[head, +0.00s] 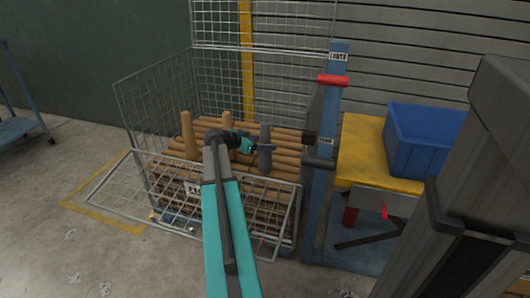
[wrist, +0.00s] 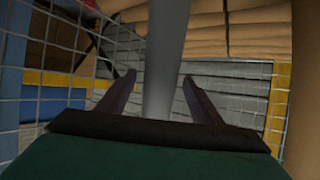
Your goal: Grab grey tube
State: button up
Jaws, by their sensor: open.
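The grey tube (head: 265,133) stands upright on the stacked brown tubes (head: 284,172) inside the wire cage. My gripper (head: 262,147) is at the tube's middle, reaching in from the left. In the wrist view the grey tube (wrist: 166,50) runs between the two open fingers of my gripper (wrist: 158,78). Gaps show between the tube and both fingers there. The tube's end beyond the gripper palm is hidden in that view. Two tan tubes stand upright to the left, one (head: 188,135) clear and one (head: 227,122) close behind my arm.
The wire cage (head: 157,95) has tall mesh sides and a lowered front panel (head: 112,195). A blue post (head: 330,130) with a red handle (head: 332,81) stands just right of it. A blue bin (head: 420,150) sits on a yellow-topped table (head: 358,150). Open floor lies at left.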

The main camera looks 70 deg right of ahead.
jog(key=b+x, duration=0.1)
jog(key=x, duration=0.4)
jog(key=shift+b, duration=0.4)
jog(key=shift+c, duration=0.3)
jog(key=c, duration=1.1)
